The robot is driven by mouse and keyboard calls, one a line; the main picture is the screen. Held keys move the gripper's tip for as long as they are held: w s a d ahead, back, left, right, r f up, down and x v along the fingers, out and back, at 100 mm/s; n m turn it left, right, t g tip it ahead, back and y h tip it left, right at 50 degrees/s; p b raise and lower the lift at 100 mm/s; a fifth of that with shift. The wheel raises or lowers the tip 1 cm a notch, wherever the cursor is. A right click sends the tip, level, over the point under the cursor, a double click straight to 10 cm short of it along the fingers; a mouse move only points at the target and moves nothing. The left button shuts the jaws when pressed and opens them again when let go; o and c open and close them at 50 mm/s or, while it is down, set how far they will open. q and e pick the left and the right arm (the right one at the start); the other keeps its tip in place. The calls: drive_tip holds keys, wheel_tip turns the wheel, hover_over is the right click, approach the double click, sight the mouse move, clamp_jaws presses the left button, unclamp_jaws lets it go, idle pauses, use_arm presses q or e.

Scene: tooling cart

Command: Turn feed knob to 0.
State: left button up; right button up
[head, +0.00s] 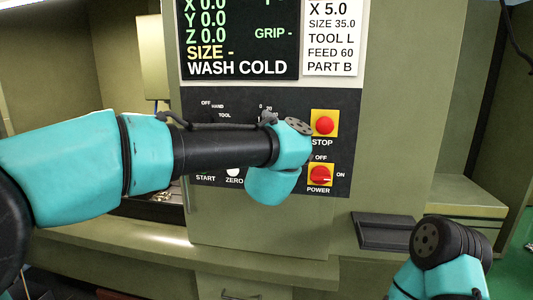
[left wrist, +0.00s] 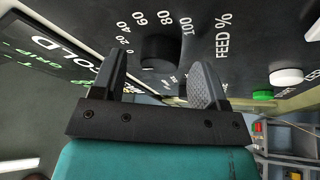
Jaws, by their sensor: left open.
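The feed knob (left wrist: 160,50) is a dark round knob on the black control panel (head: 345,103), with a printed scale and "FEED %" around it in the left wrist view. Its pointer cannot be made out. My left gripper (left wrist: 161,62) is open, with one finger on each side of the knob. I cannot tell whether the fingers touch it. In the head view my left wrist covers the feed knob and the left gripper; only a bit of its scale shows. My right arm is at the lower right, but its gripper is out of view.
The red stop button (head: 325,124) and the red power switch (head: 320,176) sit just right of my left wrist. A white button (left wrist: 286,76) and a green button (left wrist: 263,95) are near the gripper. The screen (head: 240,40) reads "WASH COLD". A dark tray (head: 385,231) is below right.

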use_arm(q)
drive_tip(key=v, duration=1.6)
drive_tip(key=shift+s, duration=0.3)
drive_tip(key=shift+a+f, duration=0.1)
drive_tip(key=shift+f, duration=0.05)
drive_tip(key=w+a+f+m+g+h, duration=0.2)
drive_tip(key=w+a+f+m, duration=0.15)
drive_tip(key=f, duration=0.85)
drive_tip(key=w+a+f+m+g+h, duration=0.1)
drive_tip(key=w+a+f+m+g, duration=0.3)
drive_tip(key=f, duration=0.8)
drive_tip(key=w+a+f+m+g+h, duration=0.15)
drive_tip(key=w+f, duration=0.35)
drive_tip(key=f, duration=0.7)
drive_tip(key=s+a+f+m+g+h, duration=0.1)
drive_tip(key=s+a+f+g, duration=0.15)
drive_tip(key=f, duration=0.45)
drive_tip(key=s+a+f+m+g, duration=0.1)
drive_tip(key=s+a+f, duration=0.15)
drive_tip(key=f, duration=0.35)
drive_tip(key=s+a+f+g, duration=0.4)
drive_tip(key=s+f, duration=0.5)
drive_tip(key=s+a+f+g+h, duration=0.1)
drive_tip(key=s+a+f+g, duration=0.3)
drive_tip(key=s+f, duration=0.5)
drive_tip(key=shift+s+a+f+m+g, duration=0.15)
drive_tip(key=shift+a+m+g, duration=0.25)
drive_tip(key=shift+g, duration=0.1)
